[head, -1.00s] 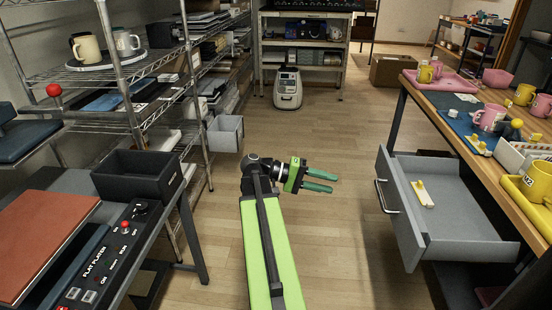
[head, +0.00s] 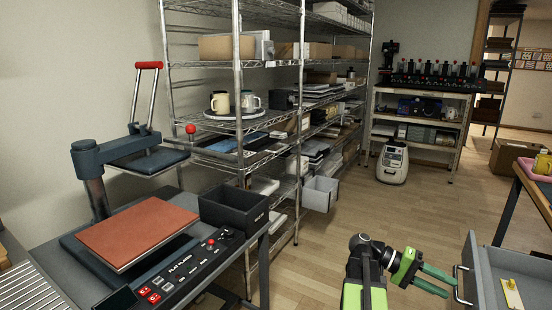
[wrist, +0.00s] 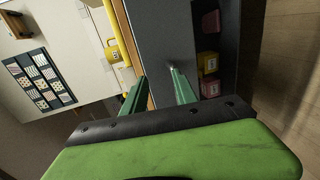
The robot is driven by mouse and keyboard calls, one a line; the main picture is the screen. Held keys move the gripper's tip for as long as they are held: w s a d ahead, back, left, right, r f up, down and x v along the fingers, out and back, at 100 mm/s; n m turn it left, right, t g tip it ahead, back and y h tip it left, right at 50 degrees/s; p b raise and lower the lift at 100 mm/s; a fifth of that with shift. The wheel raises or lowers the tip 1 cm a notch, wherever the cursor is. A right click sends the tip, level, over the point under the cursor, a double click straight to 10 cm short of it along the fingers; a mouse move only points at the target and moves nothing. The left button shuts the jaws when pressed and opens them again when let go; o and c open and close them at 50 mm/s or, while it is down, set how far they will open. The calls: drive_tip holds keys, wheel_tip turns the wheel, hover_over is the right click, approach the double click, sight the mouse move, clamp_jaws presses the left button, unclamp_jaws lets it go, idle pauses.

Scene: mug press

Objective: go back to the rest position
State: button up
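My gripper (head: 448,284) is at the lower right of the head view, stretched out above the wooden floor. Its two green fingers are apart with nothing between them. The wrist view also shows my gripper (wrist: 156,88) with the fingers apart and empty. An open grey drawer (head: 488,270) is just to the right of the fingertips in the head view. I cannot tell whether the fingers touch its handle (head: 462,285) or only overlap it in the picture.
A flat press (head: 140,225) with a control panel stands at the left, with a black bin (head: 234,208) beside it. A wire shelf (head: 238,125) holds two mugs on a tray. A wooden table (head: 535,190) is at the right edge. The floor (head: 330,255) between is clear.

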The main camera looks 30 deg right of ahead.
drive_tip(key=w+a+f+n+t+y, duration=0.1)
drive_tip(key=w+a+f+n+t, duration=0.5)
drive_tip(key=w+a, duration=0.5)
drive_tip(key=w+a+f+n+t+y, duration=0.1)
drive_tip(key=w+a+f+t, duration=0.3)
drive_tip(key=w+a+f, duration=0.55)
drive_tip(key=w+a+f+n+t+y, duration=0.1)
drive_tip(key=w+a+n+y, duration=0.15)
drive_tip(key=a, duration=0.75)
drive_tip(key=w+a+f+n+t+y, duration=0.1)
drive_tip(key=w+a, duration=0.3)
drive_tip(key=a, duration=0.6)
drive_tip(key=w+a+f+n+t+y, duration=0.1)
drive_tip(key=w+a+t+y, duration=0.15)
drive_tip(key=a, duration=0.75)
wheel_tip(320, 180, up, 30)
drive_tip(key=a+p, duration=0.1)
drive_tip(key=p, duration=2.9)
drive_tip(key=shift+w+a+r+g+p, duration=0.2)
drive_tip(key=shift+w+a+g+p, duration=0.15)
drive_tip(key=shift+w+g+p, duration=0.1)
drive_tip(key=shift+f+n, duration=0.1)
drive_tip(key=shift+n, duration=0.15)
